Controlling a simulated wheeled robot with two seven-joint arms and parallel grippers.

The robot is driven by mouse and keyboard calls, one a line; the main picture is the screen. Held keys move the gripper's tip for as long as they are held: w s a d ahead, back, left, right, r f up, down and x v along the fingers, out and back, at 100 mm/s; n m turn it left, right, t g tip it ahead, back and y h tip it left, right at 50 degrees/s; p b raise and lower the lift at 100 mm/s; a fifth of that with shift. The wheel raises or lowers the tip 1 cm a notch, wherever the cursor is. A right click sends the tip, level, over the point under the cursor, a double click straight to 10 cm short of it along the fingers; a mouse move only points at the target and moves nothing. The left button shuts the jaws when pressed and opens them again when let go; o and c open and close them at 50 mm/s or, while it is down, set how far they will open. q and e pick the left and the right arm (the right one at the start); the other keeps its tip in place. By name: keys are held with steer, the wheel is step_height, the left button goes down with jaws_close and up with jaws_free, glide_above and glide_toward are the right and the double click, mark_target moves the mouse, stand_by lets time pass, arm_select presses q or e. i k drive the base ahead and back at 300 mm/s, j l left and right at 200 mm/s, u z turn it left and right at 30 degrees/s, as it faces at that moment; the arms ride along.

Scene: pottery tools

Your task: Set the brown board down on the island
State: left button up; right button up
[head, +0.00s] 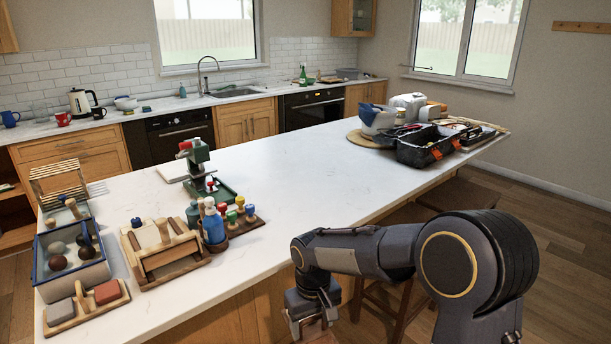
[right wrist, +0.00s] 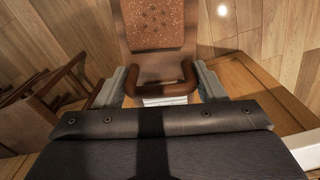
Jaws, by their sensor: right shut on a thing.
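The brown board (right wrist: 155,55) shows at the top centre of the right wrist view, with a speckled panel and a rounded handle at its near end. My right gripper (right wrist: 161,82) has its fingers on both sides of that handle and is shut on it. In the head view my right gripper (head: 314,318) hangs low, beside the near edge of the island and below its top; the board is mostly out of that view. The island (head: 320,165) has a long white top. My left gripper is not in view.
The middle of the island top is clear. Stools stand beside the island.

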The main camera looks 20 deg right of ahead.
mark_target(314, 173)
steer(key=i+l+u, duration=0.1)
steer(key=l+u, duration=0.2)
steer(key=l, duration=0.65)
steer(key=l+u, duration=0.3)
steer(key=l, duration=0.7)
steer(key=k, duration=0.05)
